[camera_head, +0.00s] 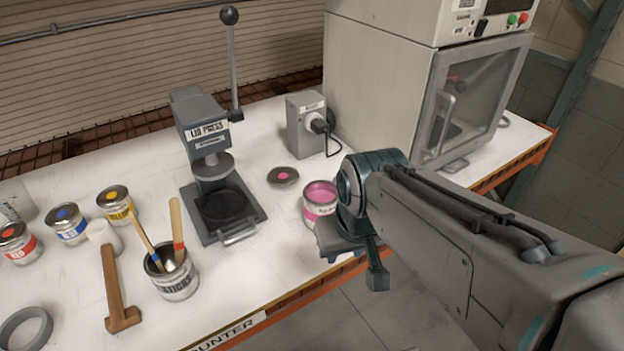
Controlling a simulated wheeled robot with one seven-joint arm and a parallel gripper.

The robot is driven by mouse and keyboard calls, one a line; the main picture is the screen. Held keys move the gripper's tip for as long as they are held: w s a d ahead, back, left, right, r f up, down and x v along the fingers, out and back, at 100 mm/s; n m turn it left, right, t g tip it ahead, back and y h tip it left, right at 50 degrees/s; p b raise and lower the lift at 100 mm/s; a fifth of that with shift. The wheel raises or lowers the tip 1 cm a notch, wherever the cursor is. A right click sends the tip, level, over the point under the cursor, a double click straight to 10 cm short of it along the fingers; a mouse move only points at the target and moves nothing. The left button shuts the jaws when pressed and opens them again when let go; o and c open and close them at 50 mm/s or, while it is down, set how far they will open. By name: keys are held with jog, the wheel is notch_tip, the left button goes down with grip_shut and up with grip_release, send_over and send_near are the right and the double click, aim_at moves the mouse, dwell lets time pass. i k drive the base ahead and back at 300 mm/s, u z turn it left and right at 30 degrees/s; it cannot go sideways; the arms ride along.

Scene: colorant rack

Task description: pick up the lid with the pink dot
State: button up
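The lid with the pink dot (283,176) is a dark grey disc. It lies flat on the white counter, to the right of the lid press and in front of the grey socket box. An open can of pink paint (319,201) stands to its right and nearer to me. My gripper (354,266) hangs near the front edge of the counter, beside and in front of the pink can. It is apart from the lid. Its fingers look spread, with nothing seen between them, though the wrist hides part of them.
The lid press (215,185) with its tall lever stands left of the lid. The socket box (308,123) with plug and cable is behind it, and a large cabinet (380,85) is at right. Several paint cans, a stick-filled can (173,284) and a mallet (115,290) are at left.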

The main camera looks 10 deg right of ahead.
aim_at(283, 177)
jog(key=u, duration=3.25)
jog(key=k, duration=0.85)
jog(key=z, duration=1.55)
jog(key=i, duration=0.55)
jog(key=z, duration=0.05)
